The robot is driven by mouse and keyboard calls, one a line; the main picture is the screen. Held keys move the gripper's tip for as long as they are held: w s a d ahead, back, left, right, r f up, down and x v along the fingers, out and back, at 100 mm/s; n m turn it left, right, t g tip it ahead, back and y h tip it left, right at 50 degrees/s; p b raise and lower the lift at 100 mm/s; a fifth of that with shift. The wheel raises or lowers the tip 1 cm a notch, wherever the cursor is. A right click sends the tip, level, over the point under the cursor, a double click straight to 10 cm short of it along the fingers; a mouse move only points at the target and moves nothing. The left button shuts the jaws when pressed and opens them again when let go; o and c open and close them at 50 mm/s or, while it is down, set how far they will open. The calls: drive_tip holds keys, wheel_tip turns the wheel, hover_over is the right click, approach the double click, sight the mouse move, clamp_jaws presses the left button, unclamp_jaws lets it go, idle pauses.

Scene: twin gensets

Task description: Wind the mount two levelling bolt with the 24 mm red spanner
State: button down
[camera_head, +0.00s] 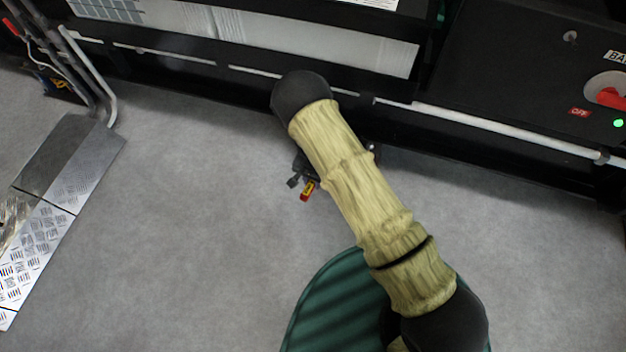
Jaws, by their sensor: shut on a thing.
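My gripper (301,175) shows only in part, a dark shape low beside the black base of the genset (250,88). My own arm hides most of it. It is shut on the red spanner (307,191), of which only a short red and yellow end sticks out toward the open floor. The spanner's jaw end is hidden. I cannot make out the mount two levelling bolt, nor whether the spanner is on it.
A white pipe (500,122) runs along the genset base. A panel with a red rotary switch (612,98) is at the right. Metal tread plates (62,165) and grey pipes (92,70) are at the left. The grey floor (190,240) between is clear.

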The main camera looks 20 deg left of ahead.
drive_tip(key=shift+w+a+r+m+p, duration=0.2)
drive_tip(key=shift+a+m, duration=0.25)
drive_tip(key=shift+a, duration=0.4)
drive_tip(key=shift+w+a+f+m+p, duration=0.1)
drive_tip(key=shift+w+a+m, duration=0.3)
drive_tip(key=shift+a, duration=0.45)
drive_tip(key=shift+a, duration=0.1)
drive_tip(key=shift+w+a+m+b, duration=0.3)
drive_tip(key=shift+a+m, duration=0.2)
drive_tip(key=shift+a, duration=0.2)
drive_tip(key=shift+w+a+m+b, duration=0.15)
drive_tip(key=shift+w+a+m, duration=0.25)
drive_tip(key=shift+a, duration=0.3)
drive_tip(key=shift+a, duration=0.1)
drive_tip(key=shift+w+a+m+b, duration=0.45)
drive_tip(key=shift+a+m+b, duration=0.05)
drive_tip(key=shift+a, duration=0.15)
drive_tip(key=shift+w+a+m+b, duration=0.4)
drive_tip(key=shift+a+m+b, duration=0.1)
drive_tip(key=shift+a, duration=0.1)
